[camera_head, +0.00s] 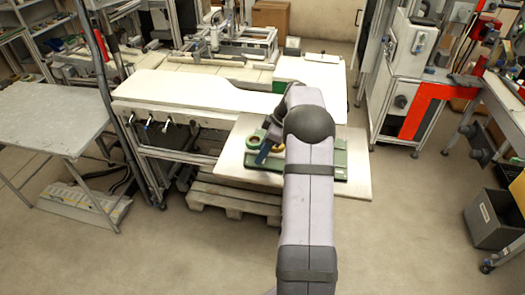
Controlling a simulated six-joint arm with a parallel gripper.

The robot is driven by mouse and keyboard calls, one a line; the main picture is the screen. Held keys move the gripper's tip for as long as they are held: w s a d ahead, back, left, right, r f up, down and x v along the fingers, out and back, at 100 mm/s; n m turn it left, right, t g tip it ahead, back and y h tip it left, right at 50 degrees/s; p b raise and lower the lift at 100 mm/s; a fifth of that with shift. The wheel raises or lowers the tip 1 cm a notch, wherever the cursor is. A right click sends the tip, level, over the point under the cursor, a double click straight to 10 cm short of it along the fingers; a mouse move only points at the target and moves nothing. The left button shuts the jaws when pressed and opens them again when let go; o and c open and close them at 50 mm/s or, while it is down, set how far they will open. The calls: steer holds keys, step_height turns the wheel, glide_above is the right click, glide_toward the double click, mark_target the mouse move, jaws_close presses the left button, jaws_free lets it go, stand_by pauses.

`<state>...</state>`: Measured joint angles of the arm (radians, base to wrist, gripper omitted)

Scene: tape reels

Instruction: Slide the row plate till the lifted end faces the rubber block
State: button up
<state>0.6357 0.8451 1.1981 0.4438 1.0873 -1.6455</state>
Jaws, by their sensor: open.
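My arm reaches over a pale board and hides much of what lies on it. A green plate (341,160) lies on the board, showing to the right of my arm and a little to its left. A ring-shaped, yellowish-green reel (252,142) shows just left of my arm. My gripper (266,148) is small and dark beside this reel, partly hidden by the arm; it is open. I cannot tell whether it touches anything. The lifted end and the rubber block cannot be made out.
The pale board (232,158) has bare room at its left and right edges. A long white workbench (190,90) stands behind it, and a wooden pallet (232,200) lies below. A grey table (50,118) is at the left. A dark bin (492,220) stands at the right.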

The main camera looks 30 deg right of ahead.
steer(key=b+v, duration=0.2)
steer(key=v, duration=0.5)
steer(key=shift+r, duration=0.2)
steer(key=shift+a, duration=0.1)
steer(key=s+a+f+m+g+h, duration=0.1)
steer(key=s+a+m, duration=0.25)
steer(key=a, duration=0.55)
steer(key=s+a+f+m+g+h, duration=0.1)
steer(key=s+a+f+m, duration=0.1)
steer(key=s+a, duration=0.45)
steer(key=s+a+f+m, duration=0.2)
steer(key=s+a, duration=0.3)
steer(key=s, duration=0.2)
steer(key=s+a+f+m+g+h, duration=0.1)
steer(key=s+a+f, duration=0.2)
steer(key=s+a, duration=0.3)
steer(key=shift+s+f+m, duration=0.2)
steer(key=shift+s+m, duration=0.15)
steer(key=shift+s, duration=0.9)
steer(key=shift+c, duration=0.7)
